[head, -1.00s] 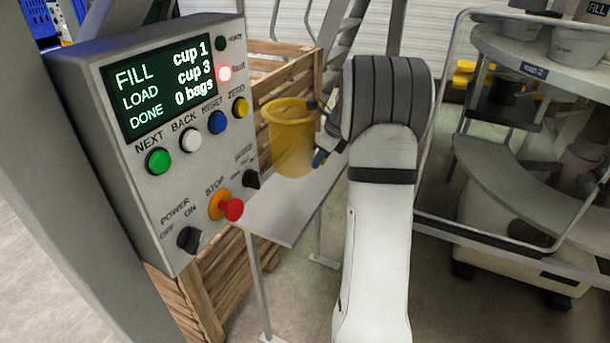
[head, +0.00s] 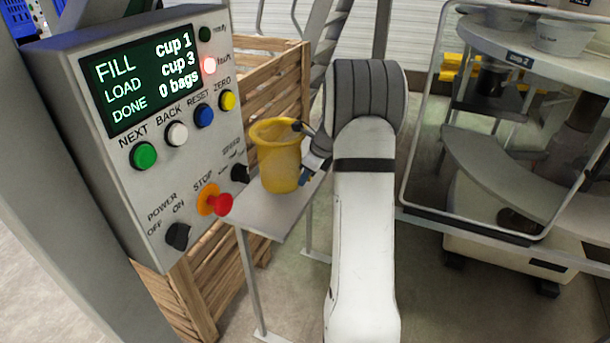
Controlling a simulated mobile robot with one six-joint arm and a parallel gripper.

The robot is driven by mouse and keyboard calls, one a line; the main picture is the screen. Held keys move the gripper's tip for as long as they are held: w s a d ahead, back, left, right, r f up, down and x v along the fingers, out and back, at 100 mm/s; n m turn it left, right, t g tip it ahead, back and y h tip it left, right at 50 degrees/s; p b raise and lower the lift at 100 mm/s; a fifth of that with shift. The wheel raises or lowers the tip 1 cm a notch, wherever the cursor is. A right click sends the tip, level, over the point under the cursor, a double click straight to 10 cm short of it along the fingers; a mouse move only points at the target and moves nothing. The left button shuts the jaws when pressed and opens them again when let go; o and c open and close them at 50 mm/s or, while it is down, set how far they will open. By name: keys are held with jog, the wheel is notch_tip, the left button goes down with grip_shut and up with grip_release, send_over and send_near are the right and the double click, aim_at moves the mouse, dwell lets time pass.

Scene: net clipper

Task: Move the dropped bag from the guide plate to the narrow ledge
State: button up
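The bag appears as a yellow, open-topped, bucket-shaped thing (head: 277,160) in the head view. It is upright over the narrow grey ledge (head: 262,217) beside the control box. Its base overlaps the ledge in the picture; I cannot tell whether it rests on it or hangs just above. My gripper (head: 303,155) is at the bag's right side. One dark fingertip reaches over the rim and a blue-tipped finger is outside the wall, so it looks shut on the wall. My arm hides part of the gripper. I cannot make out the guide plate.
The control box (head: 165,190) stands close left of the ledge, with a red stop button (head: 220,205) sticking out. A wooden crate (head: 270,85) is behind. On the right are a metal guard frame (head: 405,180) and a round table with cups (head: 565,35).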

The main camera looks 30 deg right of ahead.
jog(key=shift+o, duration=1.3)
jog(key=shift+r, duration=0.1)
jog(key=v, duration=1.2)
jog(key=s+a+r+n+g+h, duration=0.1)
jog(key=s+a+r+n, duration=0.1)
jog(key=s+a+n, duration=0.5)
jog(key=s+a+r+n, duration=0.1)
jog(key=s+a+n, duration=0.2)
jog(key=a+n, duration=0.35)
jog(key=s+a+f+n+h, duration=0.1)
jog(key=s+a+n, duration=0.4)
jog(key=s+n, duration=0.2)
jog(key=s+a+f+n, duration=0.1)
jog(key=s+a+n, duration=0.5)
jog(key=s+n, duration=0.2)
jog(key=shift+s+a+f+h+p, duration=0.3)
jog(key=shift+s+f+h+p, duration=0.1)
jog(key=shift+s, duration=0.55)
